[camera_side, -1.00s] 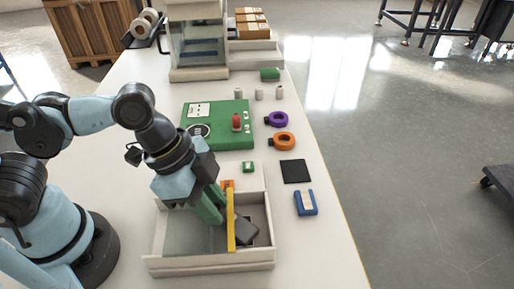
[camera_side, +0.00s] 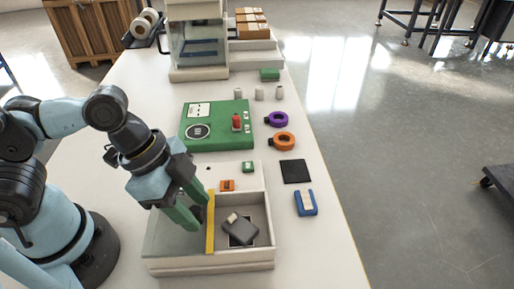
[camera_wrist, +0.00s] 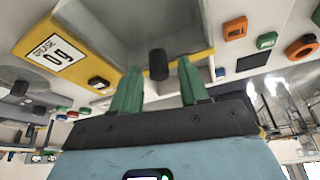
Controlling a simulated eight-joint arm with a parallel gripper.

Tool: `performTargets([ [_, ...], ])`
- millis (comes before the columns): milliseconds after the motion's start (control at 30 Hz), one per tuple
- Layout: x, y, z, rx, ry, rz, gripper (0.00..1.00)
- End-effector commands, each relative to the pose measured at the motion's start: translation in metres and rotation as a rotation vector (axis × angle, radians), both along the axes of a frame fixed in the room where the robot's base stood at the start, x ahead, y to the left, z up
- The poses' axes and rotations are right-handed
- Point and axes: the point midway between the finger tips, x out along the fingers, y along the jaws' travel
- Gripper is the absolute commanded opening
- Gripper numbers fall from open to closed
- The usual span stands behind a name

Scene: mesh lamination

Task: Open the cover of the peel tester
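The peel tester (camera_side: 212,266) is a low pale open-topped box near the front of the table. Its clear sliding cover has a yellow edge bar (camera_side: 210,222) and lies over the left part. The right part is uncovered and shows a dark grey block inside. My gripper (camera_side: 190,218) is at the bar's left side, its green fingers pointing down. In the wrist view, the fingers (camera_wrist: 159,72) stand apart with a dark knob (camera_wrist: 158,65) between them, in front of the yellow bar. I cannot tell whether a finger touches the knob.
An orange button (camera_side: 227,185) and a green button (camera_side: 248,167) sit behind the box. A blue holder (camera_side: 305,203) and a black pad (camera_side: 295,171) lie to the right. A green board (camera_side: 225,140) and orange and purple rings (camera_side: 284,141) are farther back.

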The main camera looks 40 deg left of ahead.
Motion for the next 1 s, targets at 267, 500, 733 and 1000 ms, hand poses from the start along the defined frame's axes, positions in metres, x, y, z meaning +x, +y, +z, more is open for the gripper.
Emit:
performTargets([
  [267,-0.001,0.000,-0.001,0.002,0.002,-0.001,0.48],
  [500,-0.002,0.003,0.007,0.002,0.002,0.000,0.48],
  [733,-0.006,0.010,0.026,0.002,0.003,0.001,0.48],
  [1000,-0.010,0.017,0.059,0.001,0.002,0.000,0.48],
])
